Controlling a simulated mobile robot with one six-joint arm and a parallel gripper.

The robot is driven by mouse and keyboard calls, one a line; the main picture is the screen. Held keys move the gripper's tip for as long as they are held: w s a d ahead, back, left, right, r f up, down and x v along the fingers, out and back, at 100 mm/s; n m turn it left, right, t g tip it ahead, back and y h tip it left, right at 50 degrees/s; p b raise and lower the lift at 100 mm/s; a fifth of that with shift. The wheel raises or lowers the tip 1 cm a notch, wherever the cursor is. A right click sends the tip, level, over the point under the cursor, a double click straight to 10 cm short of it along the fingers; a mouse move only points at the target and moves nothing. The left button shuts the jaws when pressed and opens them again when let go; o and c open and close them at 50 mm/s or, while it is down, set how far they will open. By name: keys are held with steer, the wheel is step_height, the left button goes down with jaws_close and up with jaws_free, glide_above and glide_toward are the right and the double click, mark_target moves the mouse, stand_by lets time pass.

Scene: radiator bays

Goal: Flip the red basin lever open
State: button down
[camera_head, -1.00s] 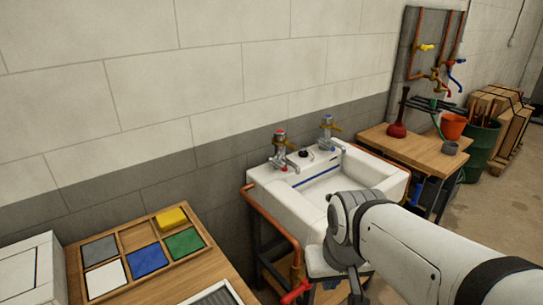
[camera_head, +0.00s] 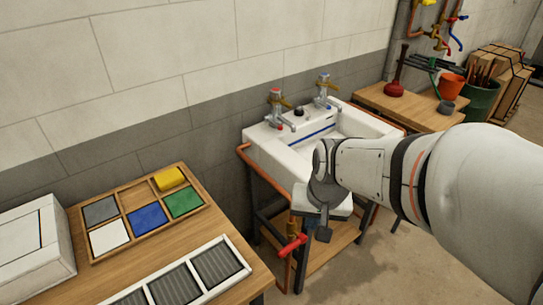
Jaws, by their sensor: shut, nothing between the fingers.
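The white basin (camera_head: 277,158) stands against the wall. On its back rim are two chrome taps with brass levers. The left tap (camera_head: 276,97) has a red cap, and the right tap (camera_head: 324,86) has a blue mark. A red-handled valve (camera_head: 293,244) sits on the copper pipe below the basin's front left. My gripper (camera_head: 323,233) points down in front of the basin, right of the red valve handle and apart from it in the picture. It is shut and empty. My arm hides the basin's front right part.
A wooden bench at the left carries a tray (camera_head: 87,252) of coloured blocks and a white grille frame (camera_head: 247,268). A second bench (camera_head: 408,106) at the right holds a red plunger (camera_head: 394,88). A copper pipe (camera_head: 262,172) runs down the basin's left side.

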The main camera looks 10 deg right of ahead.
steer(key=w+f+m+p, duration=0.2)
steer(key=w+f+m, duration=0.3)
steer(key=w+f, duration=0.3)
steer(key=m, duration=0.4)
glide_above(288, 249)
steer(key=s+d, duration=0.2)
steer(key=s, duration=0.1)
steer(key=s+x, duration=0.2)
steer(key=x, duration=0.6)
steer(key=shift+w+f+g+p, duration=0.1)
steer(key=shift+f+g+p, duration=0.1)
steer(key=shift+g+p, duration=0.1)
steer(key=w+f+b, duration=0.1)
steer(key=f+b, duration=0.1)
steer(key=f, duration=0.2)
steer(key=f+b, duration=0.3)
steer(key=f, duration=0.2)
steer(key=w+a+f+b, duration=0.1)
steer(key=f+b, duration=0.1)
steer(key=f, duration=0.2)
steer(key=shift+w+f+b, duration=0.3)
steer(key=shift+f+b, duration=0.05)
steer(key=shift+a+f, duration=0.1)
